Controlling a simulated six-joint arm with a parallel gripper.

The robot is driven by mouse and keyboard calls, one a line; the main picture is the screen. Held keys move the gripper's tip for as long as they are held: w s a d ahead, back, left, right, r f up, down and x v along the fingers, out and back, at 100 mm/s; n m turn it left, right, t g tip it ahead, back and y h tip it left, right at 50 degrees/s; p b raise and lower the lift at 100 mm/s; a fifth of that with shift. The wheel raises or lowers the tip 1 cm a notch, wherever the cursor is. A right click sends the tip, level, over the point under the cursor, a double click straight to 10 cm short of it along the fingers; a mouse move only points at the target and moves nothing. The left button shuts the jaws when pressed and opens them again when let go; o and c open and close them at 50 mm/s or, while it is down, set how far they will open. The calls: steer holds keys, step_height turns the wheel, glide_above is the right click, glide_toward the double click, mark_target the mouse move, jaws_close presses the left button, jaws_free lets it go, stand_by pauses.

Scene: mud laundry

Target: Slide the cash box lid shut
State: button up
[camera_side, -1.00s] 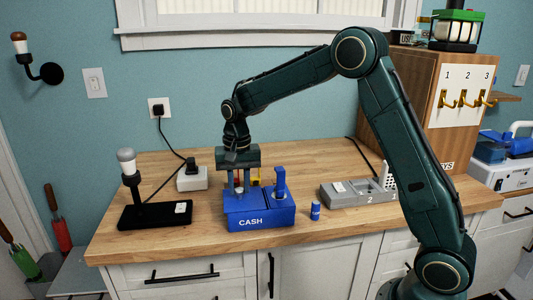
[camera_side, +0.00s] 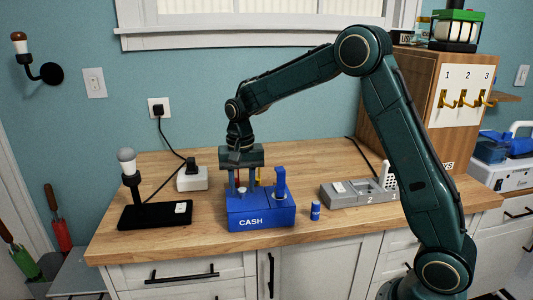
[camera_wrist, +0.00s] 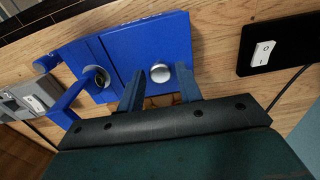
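The blue cash box (camera_side: 262,217), marked CASH, sits near the counter's front edge in the side view. In the wrist view its flat blue lid (camera_wrist: 150,38) with a silver knob (camera_wrist: 160,72) lies on the right. A round opening (camera_wrist: 97,82) in the box shows uncovered to the left of the lid, beside an upright blue post (camera_wrist: 72,103). My gripper (camera_wrist: 159,88) points down over the lid's side of the box. Its two fingers are apart, with the knob between them in the wrist view and gaps on both sides. I cannot tell whether they touch the lid.
A grey tray with numbered slots (camera_side: 345,197) is farther right. A black base with a lamp-like post (camera_side: 150,216) stands at left, and a white socket block (camera_side: 192,179) behind. Bare wood separates them.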

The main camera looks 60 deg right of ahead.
mark_target(243, 190)
steer(key=shift+r, duration=2.95)
steer(key=shift+s+r, duration=0.1)
steer(key=shift+s+a+r, duration=0.1)
steer(key=shift+s+r, duration=0.05)
steer(key=shift+r, duration=0.05)
steer(key=s+a+r+n+t, duration=0.2)
steer(key=s+r+n, duration=0.15)
steer(key=s, duration=0.65)
steer(key=s+a+r+n+t, duration=0.25)
steer(key=s+r, duration=0.25)
steer(key=s, duration=0.6)
steer(key=s+f+n+t, duration=0.1)
steer(key=s+f+n, duration=0.2)
steer(key=s, duration=0.5)
